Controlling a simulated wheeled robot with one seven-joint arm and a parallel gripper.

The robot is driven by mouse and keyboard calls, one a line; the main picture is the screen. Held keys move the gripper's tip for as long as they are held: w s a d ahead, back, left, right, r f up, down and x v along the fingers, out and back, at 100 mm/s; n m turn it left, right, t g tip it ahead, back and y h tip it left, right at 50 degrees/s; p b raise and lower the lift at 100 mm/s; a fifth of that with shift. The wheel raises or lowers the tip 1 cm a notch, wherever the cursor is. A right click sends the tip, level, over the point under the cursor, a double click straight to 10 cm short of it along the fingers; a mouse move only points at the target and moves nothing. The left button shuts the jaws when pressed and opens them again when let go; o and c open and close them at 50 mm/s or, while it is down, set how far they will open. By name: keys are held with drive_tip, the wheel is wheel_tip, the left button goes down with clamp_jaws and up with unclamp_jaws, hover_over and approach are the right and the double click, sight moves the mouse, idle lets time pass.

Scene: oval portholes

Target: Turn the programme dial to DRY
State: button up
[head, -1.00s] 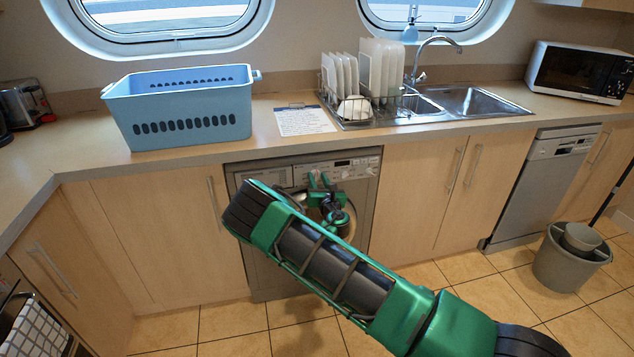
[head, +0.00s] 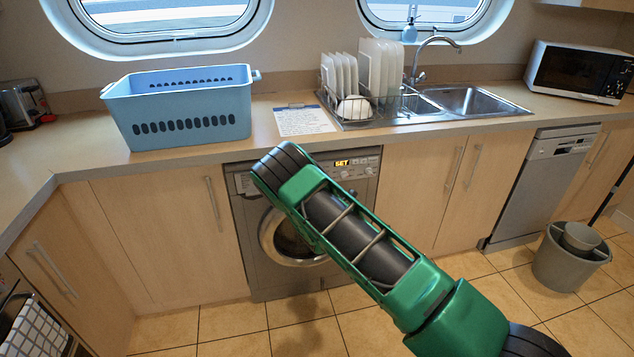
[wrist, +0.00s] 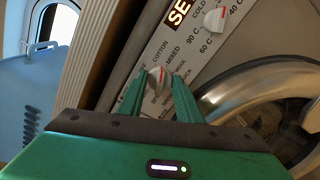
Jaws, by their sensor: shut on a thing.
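The washing machine (head: 335,262) stands under the counter, with its round door in front and a control panel on top. Its display (head: 342,163) is lit and reads SET. In the wrist view the programme dial (wrist: 158,78) is a small white knob with a red mark, ringed by labels such as COTTON and MIXED. The DRY label cannot be made out. My gripper (wrist: 160,84) has its green fingers on either side of this dial, shut on it. In the head view my forearm hides the gripper and the dial.
A second dial (wrist: 216,20) with temperature labels sits close by on the panel. The door ring (wrist: 240,92) bulges out near the fingers. A blue basket (head: 180,112), a paper sheet (head: 304,121) and a dish rack (head: 358,112) stand on the counter above.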

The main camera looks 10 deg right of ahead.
drive_tip(key=m, duration=1.1)
drive_tip(key=shift+d+f, duration=0.2)
drive_tip(key=m, duration=0.5)
drive_tip(key=shift+f+m, duration=0.1)
drive_tip(key=shift+m, duration=0.2)
drive_tip(key=m, duration=0.5)
drive_tip(key=shift+a+f, duration=0.15)
drive_tip(key=shift+a, duration=0.05)
drive_tip(key=m, duration=0.6)
drive_tip(key=shift+s+a+f+m, duration=0.1)
drive_tip(key=shift+s+a+m, duration=0.05)
drive_tip(key=shift+m, duration=0.15)
drive_tip(key=m, duration=0.6)
drive_tip(key=shift+a, duration=0.1)
drive_tip(key=m, duration=0.4)
drive_tip(key=shift+r+m, duration=0.2)
drive_tip(key=shift+m, duration=2)
